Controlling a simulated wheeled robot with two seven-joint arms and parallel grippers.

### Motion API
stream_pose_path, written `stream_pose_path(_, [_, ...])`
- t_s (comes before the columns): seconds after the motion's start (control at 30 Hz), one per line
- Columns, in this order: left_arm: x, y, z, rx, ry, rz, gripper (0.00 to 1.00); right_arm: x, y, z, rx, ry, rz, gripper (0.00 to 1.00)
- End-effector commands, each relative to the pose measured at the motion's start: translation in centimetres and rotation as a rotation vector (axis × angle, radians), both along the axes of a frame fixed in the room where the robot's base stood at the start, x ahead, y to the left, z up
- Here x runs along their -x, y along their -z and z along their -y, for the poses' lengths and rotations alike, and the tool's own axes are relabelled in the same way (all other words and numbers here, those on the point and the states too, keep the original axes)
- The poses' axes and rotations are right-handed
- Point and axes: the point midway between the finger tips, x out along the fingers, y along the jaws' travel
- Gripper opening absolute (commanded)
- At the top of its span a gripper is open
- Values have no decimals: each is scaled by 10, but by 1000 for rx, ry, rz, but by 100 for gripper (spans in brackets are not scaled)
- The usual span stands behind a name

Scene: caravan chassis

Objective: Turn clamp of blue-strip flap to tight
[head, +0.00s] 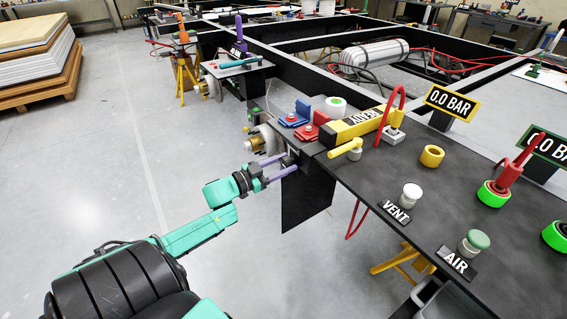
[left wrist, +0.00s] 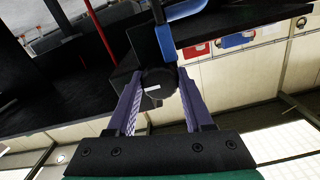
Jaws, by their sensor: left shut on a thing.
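My left gripper (head: 286,165) reaches the near left edge of the black chassis table, beside a hanging black flap (head: 307,197). In the left wrist view its purple fingers (left wrist: 160,84) stand on both sides of a dark round knob with a small pale mark (left wrist: 154,92), which looks like the clamp, and are shut on it. A blue strip (left wrist: 164,40) runs just above the knob. In the head view the fingers mostly hide the knob, and I cannot make out its turn position. My right gripper is not in view.
A metal disc part (head: 264,138) sits just behind the gripper. The floor (head: 150,160) to the left is clear.

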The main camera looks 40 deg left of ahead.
Motion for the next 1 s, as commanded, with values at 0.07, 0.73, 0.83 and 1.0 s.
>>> stream_pose_path(0.07, [0,1,0,-2,1,-1,0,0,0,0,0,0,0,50])
stream_pose_path(0.73, [20,0,-6,1,-1,-4,82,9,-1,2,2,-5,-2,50])
stream_pose_path(0.83, [43,0,-13,1,-1,-7,82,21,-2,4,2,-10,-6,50])
stream_pose_path(1.0, [91,0,-27,1,-2,-8,82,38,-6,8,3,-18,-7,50])
